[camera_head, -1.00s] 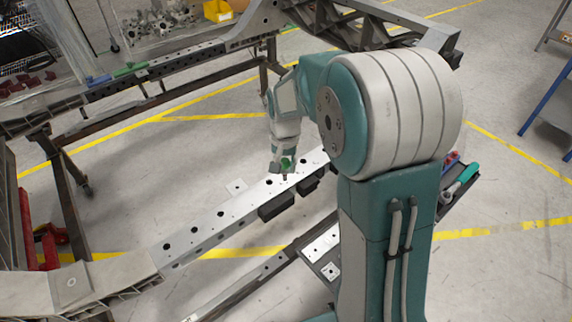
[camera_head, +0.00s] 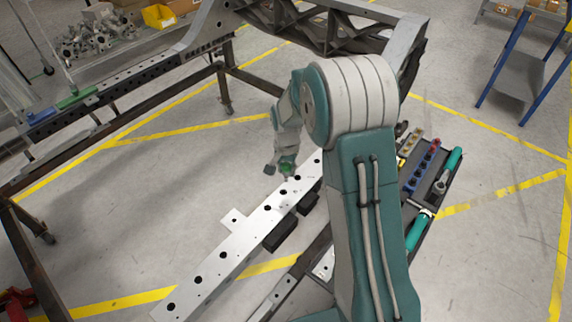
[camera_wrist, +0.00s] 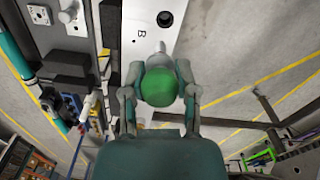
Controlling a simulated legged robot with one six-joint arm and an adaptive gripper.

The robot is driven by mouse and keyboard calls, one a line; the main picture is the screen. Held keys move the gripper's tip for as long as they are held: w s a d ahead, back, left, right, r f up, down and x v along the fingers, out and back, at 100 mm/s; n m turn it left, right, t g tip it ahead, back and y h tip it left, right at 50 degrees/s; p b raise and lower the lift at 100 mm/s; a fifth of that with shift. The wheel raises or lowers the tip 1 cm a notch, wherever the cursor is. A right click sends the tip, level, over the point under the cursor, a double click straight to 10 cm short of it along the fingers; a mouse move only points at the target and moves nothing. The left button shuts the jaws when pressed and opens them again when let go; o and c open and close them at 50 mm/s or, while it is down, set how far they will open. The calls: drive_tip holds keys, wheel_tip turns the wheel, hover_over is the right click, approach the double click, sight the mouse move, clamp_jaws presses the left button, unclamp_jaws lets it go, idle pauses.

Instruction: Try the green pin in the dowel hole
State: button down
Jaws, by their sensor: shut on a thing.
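The green pin shows in the wrist view with a round green head (camera_wrist: 159,86) and a pale metal shank pointing away from me. My gripper (camera_wrist: 158,92) is shut on the green head, one finger on each side. In the head view my gripper (camera_head: 284,168) holds the pin above the pale metal rail (camera_head: 238,243), which has a row of dark holes. The rail also shows in the wrist view (camera_wrist: 138,12), with a dark hole (camera_wrist: 165,19) and a letter B near the shank. I cannot tell whether the shank's tip touches the rail.
Black blocks (camera_head: 281,234) are on the rail's right side. A dark tray (camera_head: 425,190) with tools and coloured parts lies right of my arm. A large metal frame (camera_head: 130,85) stands at the back left. Grey floor with yellow lines is open left of the rail.

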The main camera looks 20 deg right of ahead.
sight(283, 173)
drive_tip(key=f, duration=0.2)
drive_tip(key=a+f, duration=0.1)
drive_tip(key=f, duration=0.1)
drive_tip(key=shift+a, duration=0.2)
drive_tip(key=shift+d, duration=0.35)
drive_tip(key=shift+a, duration=0.15)
drive_tip(key=shift+a, duration=0.35)
drive_tip(key=shift+d, duration=0.4)
drive_tip(key=shift+a, duration=0.15)
